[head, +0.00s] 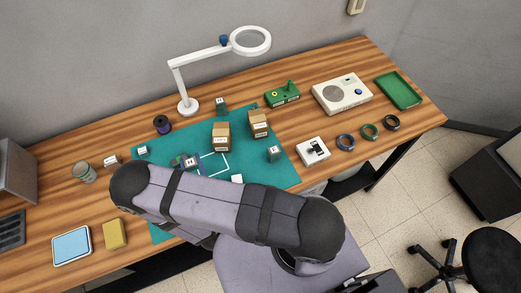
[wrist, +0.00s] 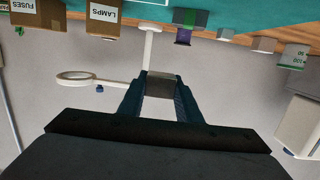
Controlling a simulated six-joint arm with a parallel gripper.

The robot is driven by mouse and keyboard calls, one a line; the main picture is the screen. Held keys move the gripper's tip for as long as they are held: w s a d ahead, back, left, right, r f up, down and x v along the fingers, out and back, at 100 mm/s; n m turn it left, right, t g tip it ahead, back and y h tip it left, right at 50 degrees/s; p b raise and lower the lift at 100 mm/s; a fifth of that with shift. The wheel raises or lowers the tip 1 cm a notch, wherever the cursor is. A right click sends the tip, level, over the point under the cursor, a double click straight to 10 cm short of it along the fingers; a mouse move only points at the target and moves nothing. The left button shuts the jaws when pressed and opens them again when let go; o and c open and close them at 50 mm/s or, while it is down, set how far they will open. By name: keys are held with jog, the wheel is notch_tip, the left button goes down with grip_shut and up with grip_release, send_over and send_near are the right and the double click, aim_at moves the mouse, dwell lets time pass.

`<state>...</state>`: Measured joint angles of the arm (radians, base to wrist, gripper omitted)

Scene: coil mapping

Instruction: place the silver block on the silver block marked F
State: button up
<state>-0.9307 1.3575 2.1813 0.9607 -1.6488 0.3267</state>
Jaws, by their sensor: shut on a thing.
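My gripper (wrist: 160,100) is shut on a silver-grey block (wrist: 162,85), held between its fingertips. In the head view my gripper (head: 181,161) is over the mat's left half, mostly behind my arm, with a small labelled block (head: 190,162) at its fingers. Other small labelled blocks stand at the mat's left edge (head: 142,150), on the wood left of it (head: 110,160), and on the mat's right side (head: 273,153). Their letters are too small to read, so I cannot tell which is marked F.
The green mat (head: 285,171) carries two cardboard boxes (head: 221,136) (head: 259,124) and a white outline (head: 224,163). A magnifier lamp (head: 187,105) and a dark spool (head: 162,124) stand behind. Several coil rings (head: 345,142) lie at right. The wood between lamp and spool is bare.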

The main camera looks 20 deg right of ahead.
jog(key=w+d+r+m+g+h+b, duration=0.15)
jog(key=d+m+h+b, duration=0.35)
jog(key=d, duration=0.8)
notch_tip(320, 180, up, 4)
jog(key=m+g+h, duration=0.3)
jog(key=m+h, duration=0.1)
jog(key=h, duration=0.2)
send_over(274, 150)
notch_tip(274, 150, down, 4)
jog(key=b, duration=0.3)
jog(key=shift+f, duration=1.3)
jog(key=shift+f, duration=0.15)
jog(key=shift+f+p, duration=0.3)
jog(key=shift+f, duration=1.45)
jog(key=shift+f, duration=0.1)
